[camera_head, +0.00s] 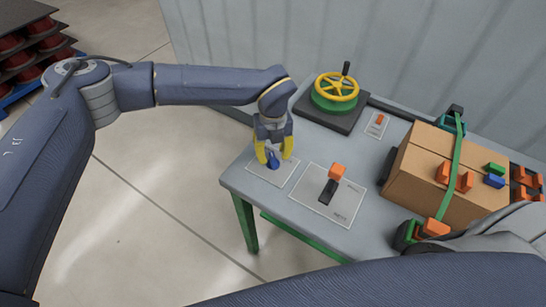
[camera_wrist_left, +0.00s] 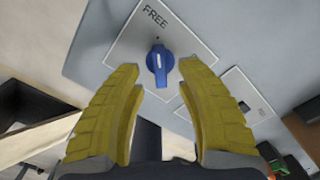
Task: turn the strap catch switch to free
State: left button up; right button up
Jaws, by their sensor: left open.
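The strap catch switch is a blue knob (camera_head: 273,162) on a pale plate (camera_head: 266,174) at the table's near left corner. In the left wrist view the knob (camera_wrist_left: 160,66) carries a white line, and the word FREE (camera_wrist_left: 156,17) is printed on the plate above it. My left gripper (camera_head: 274,155) is open, pointing down over the plate, with its yellow fingertips on either side of the knob. The left wrist view shows gaps between the knob and both fingers of the gripper (camera_wrist_left: 158,72), so it is not gripped. My right gripper does not show.
A plate with an orange-tipped black lever (camera_head: 331,185) lies right of the switch. Behind are a yellow handwheel (camera_head: 337,87) and a small orange switch (camera_head: 379,120). A cardboard box (camera_head: 416,167) with a green strap (camera_head: 450,170) stands at the right. A corrugated wall closes the back.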

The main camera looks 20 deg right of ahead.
aim_at(273, 158)
pick_arm(q)
notch_tip(273, 158, up, 9)
jog(key=shift+r, duration=0.2)
dwell(0.3)
dwell(0.3)
